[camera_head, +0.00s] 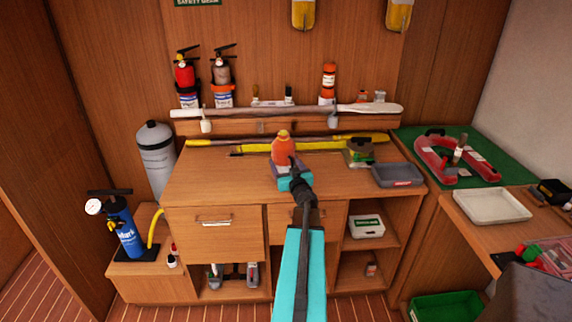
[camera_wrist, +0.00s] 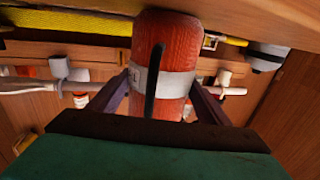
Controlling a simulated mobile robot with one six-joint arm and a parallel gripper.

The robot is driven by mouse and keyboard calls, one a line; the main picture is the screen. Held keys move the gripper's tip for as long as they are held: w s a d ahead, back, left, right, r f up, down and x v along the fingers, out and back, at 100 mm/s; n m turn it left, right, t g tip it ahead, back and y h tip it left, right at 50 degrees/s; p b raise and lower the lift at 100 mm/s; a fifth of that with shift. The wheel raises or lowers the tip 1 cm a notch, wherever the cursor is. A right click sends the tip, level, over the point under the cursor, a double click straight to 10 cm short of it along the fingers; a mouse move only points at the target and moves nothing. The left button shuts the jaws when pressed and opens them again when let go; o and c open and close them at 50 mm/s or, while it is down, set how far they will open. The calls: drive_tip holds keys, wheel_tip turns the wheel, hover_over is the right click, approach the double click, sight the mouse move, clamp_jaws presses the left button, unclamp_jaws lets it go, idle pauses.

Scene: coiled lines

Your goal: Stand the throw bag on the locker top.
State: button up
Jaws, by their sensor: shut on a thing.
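The throw bag (camera_head: 283,150) is an orange-red, rounded upright bag with a pale grey band and a dark strap, best seen in the wrist view (camera_wrist: 165,50). My gripper (camera_head: 287,172) is shut on it, with one finger on each side at the band (camera_wrist: 163,82). The bag is over the middle of the wooden locker top (camera_head: 215,178) and looks upright. My gripper hides its lower part in the head view, so I cannot tell whether its base touches the wood.
Yellow poles (camera_head: 215,142) lie along the back of the locker top. The left part of the top is clear. A long paddle (camera_head: 370,107) hangs behind.

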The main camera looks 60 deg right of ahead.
drive_tip(key=shift+f, duration=0.1)
drive_tip(key=o, duration=1.4)
drive_tip(key=shift+b+v, duration=0.6)
drive_tip(key=shift+v, duration=3.95)
drive_tip(key=shift+s+a+r+p, duration=0.15)
drive_tip(key=shift+r+p, duration=0.15)
drive_tip(key=shift+p, duration=0.75)
drive_tip(key=s+p, duration=0.1)
drive_tip(key=p, duration=0.2)
drive_tip(key=shift+a, duration=0.4)
drive_tip(key=shift+s+a+p, duration=0.25)
drive_tip(key=shift+s+p, duration=0.05)
drive_tip(key=shift+p, duration=0.75)
drive_tip(key=shift+s+a+f+p, duration=0.15)
drive_tip(key=shift+f+p, duration=0.05)
drive_tip(key=shift+p, duration=0.15)
